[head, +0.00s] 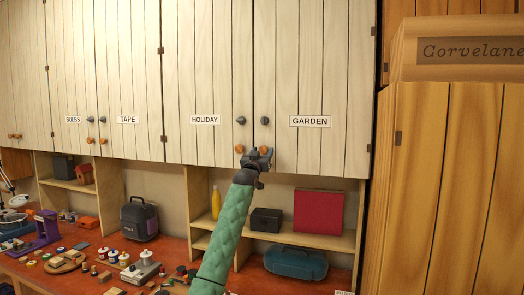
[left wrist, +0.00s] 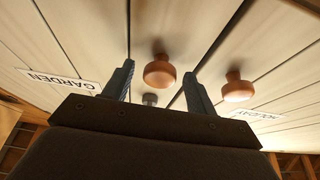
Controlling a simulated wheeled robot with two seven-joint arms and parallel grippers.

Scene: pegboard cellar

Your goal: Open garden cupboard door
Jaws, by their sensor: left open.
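The garden cupboard door (head: 310,80) is shut, pale planked wood with a GARDEN label (head: 310,121). At its left edge are a grey knob (head: 262,121) and a lower orange wooden knob (head: 265,149). My left gripper (head: 258,155) is raised just in front of the lower knob and partly hides it. In the left wrist view the gripper (left wrist: 160,82) is open, with the garden door's orange knob (left wrist: 159,72) between its fingertips in the picture. I see no clear contact. A grey knob (left wrist: 150,100) is partly hidden behind the gripper body. My right gripper is out of view.
The shut holiday door (head: 205,70) adjoins on the left; its orange knob (left wrist: 237,90) lies just outside one finger. Below are a shelf with a black box (head: 266,220) and red box (head: 318,212). A wooden cabinet (head: 440,190) stands at the right.

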